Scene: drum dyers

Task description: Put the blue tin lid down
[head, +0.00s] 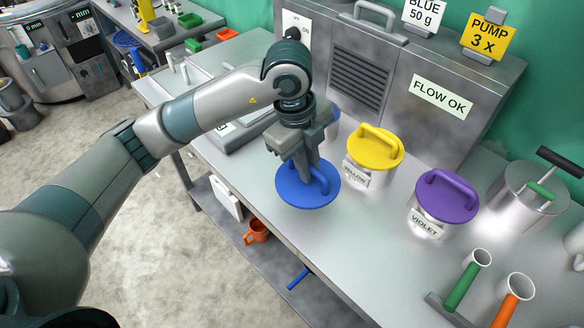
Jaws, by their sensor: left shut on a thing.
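The blue tin lid (300,195) is a round disc with an arched handle, near the front edge of the steel bench (380,262). My left gripper (309,178) points down and is shut on the lid's handle. I cannot tell whether the lid touches the bench or hangs just above it. A blue-topped part, perhaps of the blue tin (335,116), shows behind the gripper and is mostly hidden. My right gripper is not in view.
Tins with a yellow lid (375,147) and a violet lid (447,197) stand right of the blue lid. A steel pot (524,197) and a rack with green (466,281) and orange (510,303) tubes stand farther right. A metal cabinet (385,75) is behind. Bare bench lies in front of the tins.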

